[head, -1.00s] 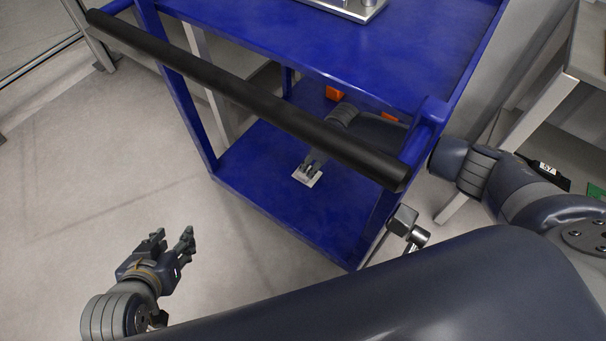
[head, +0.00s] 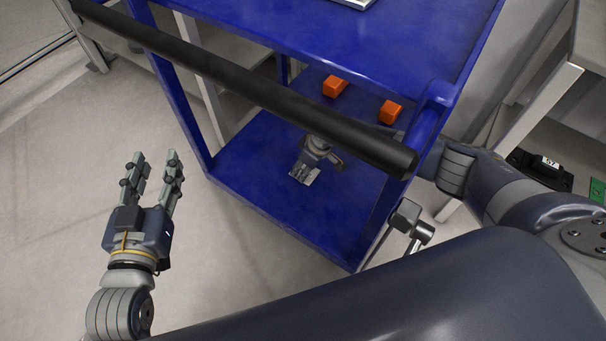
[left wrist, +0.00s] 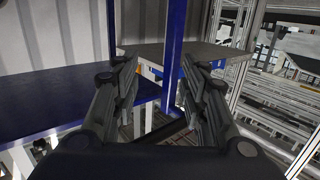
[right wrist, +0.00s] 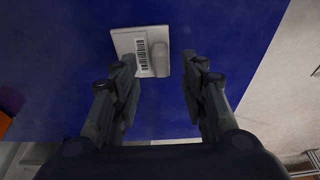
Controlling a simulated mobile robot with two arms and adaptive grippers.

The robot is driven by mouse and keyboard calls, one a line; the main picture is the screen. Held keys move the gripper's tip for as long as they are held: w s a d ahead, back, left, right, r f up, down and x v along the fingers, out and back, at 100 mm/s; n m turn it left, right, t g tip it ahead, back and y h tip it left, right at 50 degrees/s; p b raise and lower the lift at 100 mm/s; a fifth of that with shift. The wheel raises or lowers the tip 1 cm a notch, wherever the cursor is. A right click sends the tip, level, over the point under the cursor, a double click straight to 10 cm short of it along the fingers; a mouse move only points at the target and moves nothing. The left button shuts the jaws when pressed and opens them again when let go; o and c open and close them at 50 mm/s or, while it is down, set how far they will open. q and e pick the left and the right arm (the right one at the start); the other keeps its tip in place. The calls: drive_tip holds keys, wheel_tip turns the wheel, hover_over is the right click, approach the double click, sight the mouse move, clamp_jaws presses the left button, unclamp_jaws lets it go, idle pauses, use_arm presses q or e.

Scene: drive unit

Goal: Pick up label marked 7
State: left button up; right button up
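A small pale plate (right wrist: 124,41) with a barcode and a raised grey grip piece (right wrist: 162,62) lies on the blue lower shelf. No 7 can be read on it. It also shows in the head view (head: 309,180), partly covered by my right gripper (head: 303,170). In the right wrist view my right gripper (right wrist: 163,66) is open, with the grip piece in the gap at its fingertips. Whether the fingers touch it, I cannot tell. My left gripper (head: 155,157) is open and empty, left of the cart and far from the plate.
A blue cart shelf (head: 265,150) lies under a black push bar (head: 240,90) and an upper blue shelf (head: 330,35). Two orange blocks (head: 335,86) sit behind my right gripper. A black item with a white tag (head: 550,161) lies at right. The floor at left is clear.

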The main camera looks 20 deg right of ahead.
sight(301, 172)
drive_tip(key=b+x, duration=0.1)
drive_tip(key=x, duration=0.2)
drive_tip(key=shift+a, duration=0.1)
use_arm(q)
wheel_tip(301, 172, up, 8)
drive_tip(key=d+t+h, duration=0.1)
drive_tip(key=t, duration=0.3)
drive_tip(key=shift+s+r+t+h, duration=0.2)
drive_tip(key=shift+s+t+h, duration=0.1)
drive_tip(key=shift+s+h, duration=0.1)
use_arm(e)
drive_tip(key=shift+c, duration=0.2)
use_arm(q)
drive_tip(key=shift+w, duration=0.1)
use_arm(e)
clamp_jaws()
